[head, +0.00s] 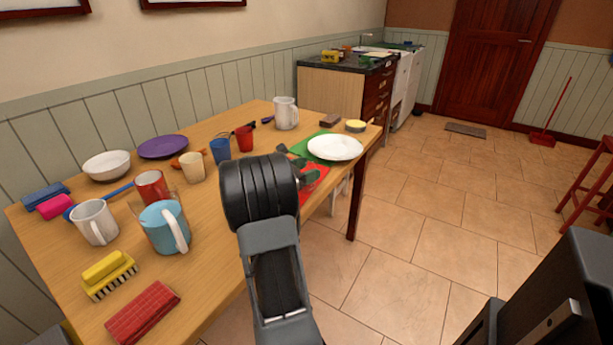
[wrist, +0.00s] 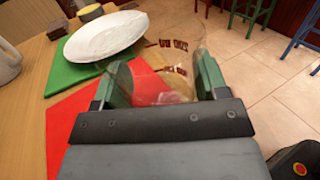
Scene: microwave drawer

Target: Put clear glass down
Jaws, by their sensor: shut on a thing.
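My gripper (wrist: 165,80) is shut on a clear glass (wrist: 178,55), which is see-through with dark red lettering and sits between the green fingers. In the wrist view the glass appears over the red mat (wrist: 72,125) and the table's edge. Whether its base touches anything cannot be told. In the head view my gripper (head: 298,168) is over the table's right side, partly hidden by my arm, and the glass cannot be made out clearly. The red mat (head: 313,182) shows only in part there.
A white plate (head: 335,148) lies on the green mat (head: 298,146), just beyond the red mat. A white pitcher (head: 285,113) stands behind. Cups, bowls and brushes crowd the left of the wooden table (head: 220,245). Open floor lies to the right.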

